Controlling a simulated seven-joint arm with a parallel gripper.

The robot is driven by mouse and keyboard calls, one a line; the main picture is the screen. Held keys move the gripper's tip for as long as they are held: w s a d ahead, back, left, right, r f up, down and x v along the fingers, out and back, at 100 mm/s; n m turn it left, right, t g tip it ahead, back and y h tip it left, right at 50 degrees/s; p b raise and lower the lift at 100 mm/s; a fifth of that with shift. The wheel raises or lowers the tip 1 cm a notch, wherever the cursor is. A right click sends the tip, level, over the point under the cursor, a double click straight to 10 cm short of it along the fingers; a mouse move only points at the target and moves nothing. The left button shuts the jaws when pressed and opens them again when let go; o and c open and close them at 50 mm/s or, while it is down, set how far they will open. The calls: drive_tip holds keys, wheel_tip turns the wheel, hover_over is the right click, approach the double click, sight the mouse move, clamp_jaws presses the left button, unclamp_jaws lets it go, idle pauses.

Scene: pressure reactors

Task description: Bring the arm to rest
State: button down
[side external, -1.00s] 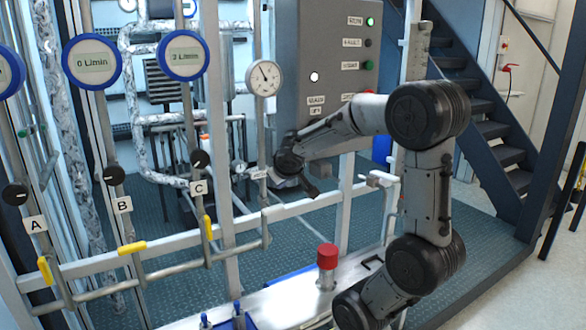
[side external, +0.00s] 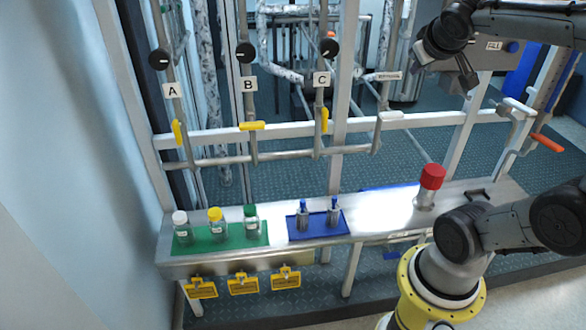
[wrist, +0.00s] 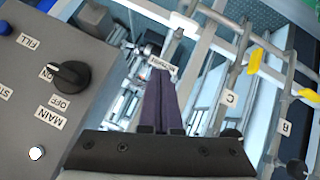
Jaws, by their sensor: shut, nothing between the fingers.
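My gripper (side external: 467,80) is at the upper right of the side external view, held in the air above and behind the bench. In the wrist view its two dark fingers (wrist: 160,85) lie together, shut and empty. They point toward the pipe frame, near a small white label (wrist: 162,64); I cannot tell the gap between them. The forearm runs off the right edge of the side external view, so part of the arm is hidden. My base stands at the lower right.
A control panel (wrist: 70,45) with a black knob (wrist: 68,76) fills the wrist view's left. Valve lines A, B and C (side external: 321,79) stand left of my gripper. The steel bench (side external: 385,215) holds a red-capped item (side external: 431,178), several bottles on a green mat (side external: 195,238) and blue-topped items.

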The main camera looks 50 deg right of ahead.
drive_tip(key=s+a+f+n+y, duration=0.2)
drive_tip(key=a+f+n+y, duration=0.1)
drive_tip(key=a, duration=0.8)
drive_tip(key=s+a+f+n+y, duration=0.2)
drive_tip(key=a+f+y, duration=0.3)
drive_tip(key=a, duration=0.6)
drive_tip(key=shift+f+n+t, duration=0.3)
drive_tip(key=shift+f+n, duration=0.4)
drive_tip(key=shift+f, duration=0.1)
